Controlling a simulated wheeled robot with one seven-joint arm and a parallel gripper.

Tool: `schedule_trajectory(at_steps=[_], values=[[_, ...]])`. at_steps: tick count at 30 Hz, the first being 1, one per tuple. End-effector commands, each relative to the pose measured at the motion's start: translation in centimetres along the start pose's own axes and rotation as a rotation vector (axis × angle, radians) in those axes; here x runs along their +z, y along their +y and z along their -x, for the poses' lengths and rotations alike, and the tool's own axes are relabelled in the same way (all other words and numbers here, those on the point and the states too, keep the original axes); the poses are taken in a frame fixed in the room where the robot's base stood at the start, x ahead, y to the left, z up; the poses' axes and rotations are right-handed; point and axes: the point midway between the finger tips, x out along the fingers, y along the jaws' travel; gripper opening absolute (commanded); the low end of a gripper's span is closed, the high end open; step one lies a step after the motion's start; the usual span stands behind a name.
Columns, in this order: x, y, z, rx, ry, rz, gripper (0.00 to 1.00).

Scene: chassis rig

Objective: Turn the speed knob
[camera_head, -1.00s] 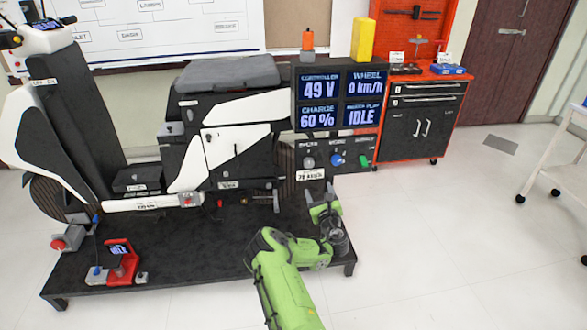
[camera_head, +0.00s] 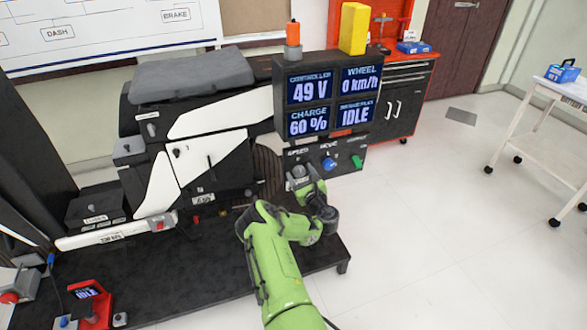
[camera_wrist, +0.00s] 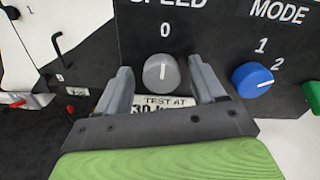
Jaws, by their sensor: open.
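The grey speed knob (camera_wrist: 161,73) sits on the dark panel under the word SPEED, its white pointer line upright toward the 0. It also shows small in the head view (camera_head: 298,171). My gripper (camera_wrist: 161,66) is open, with one finger on each side of the knob. Small gaps show between the fingers and the knob; whether the tips reach its depth I cannot tell. A white plate (camera_wrist: 150,103) reading TEST AT is partly hidden behind the fingers. In the head view my gripper (camera_head: 307,183) is just below the knob.
The blue mode knob (camera_wrist: 252,79) is close right of my right finger, with a green control (camera_head: 356,161) beyond. The display (camera_head: 332,98) above reads 49 V, 0 km/h, 60 % and IDLE. The scooter body (camera_head: 200,150) stands left. Open floor lies right.

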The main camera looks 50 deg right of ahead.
Motion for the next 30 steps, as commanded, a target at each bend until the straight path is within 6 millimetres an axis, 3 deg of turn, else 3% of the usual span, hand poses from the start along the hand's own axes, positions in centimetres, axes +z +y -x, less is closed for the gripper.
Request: schedule_trajectory(at_steps=[7,18,30], values=[[-0.03,-0.03,0.02,0.0,0.0,0.0,0.67],[-0.02,0.0,0.01,0.0,0.0,0.0,0.13],[-0.03,-0.04,0.0,0.001,0.001,-0.091,0.13]])
